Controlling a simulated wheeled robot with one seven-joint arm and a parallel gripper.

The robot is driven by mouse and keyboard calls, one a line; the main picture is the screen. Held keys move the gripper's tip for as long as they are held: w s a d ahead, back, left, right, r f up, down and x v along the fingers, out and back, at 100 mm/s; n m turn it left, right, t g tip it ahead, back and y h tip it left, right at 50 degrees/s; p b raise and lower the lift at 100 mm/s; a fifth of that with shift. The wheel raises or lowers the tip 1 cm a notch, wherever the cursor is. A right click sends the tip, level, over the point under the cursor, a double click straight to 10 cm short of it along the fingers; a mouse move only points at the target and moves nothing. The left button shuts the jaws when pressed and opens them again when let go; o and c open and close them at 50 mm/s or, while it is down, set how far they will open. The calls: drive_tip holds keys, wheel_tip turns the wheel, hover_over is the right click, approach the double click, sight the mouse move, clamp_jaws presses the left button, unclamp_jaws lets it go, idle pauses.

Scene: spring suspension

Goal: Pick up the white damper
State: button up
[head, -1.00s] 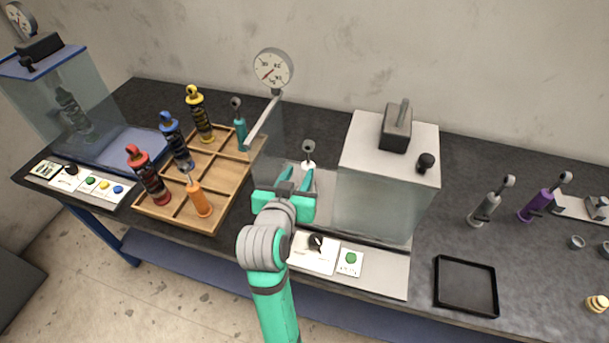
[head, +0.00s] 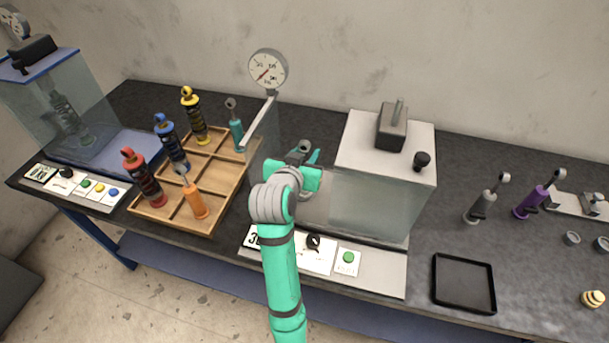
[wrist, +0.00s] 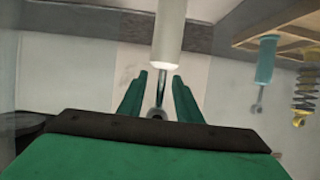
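The white damper (wrist: 170,30) shows in the wrist view as a pale cylinder with a thin metal rod and an end eye. In the head view only its grey eye (head: 305,146) shows clearly; my gripper hides the body. My gripper (wrist: 160,78) is open, with its green fingers on either side of the rod and visible gaps to it. In the head view my gripper (head: 306,160) is at the damper, left of the glass-sided test box.
The test box (head: 382,205) stands close on the right. A dial gauge (head: 268,70) on a grey arm rises behind left. A wooden tray (head: 215,178) with several coloured dampers is to the left. Grey (head: 481,206) and purple (head: 534,202) dampers and a black tray (head: 436,290) are at right.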

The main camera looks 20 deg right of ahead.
drive_tip(key=shift+x, duration=1.25)
clamp_jaws()
idle(0.4)
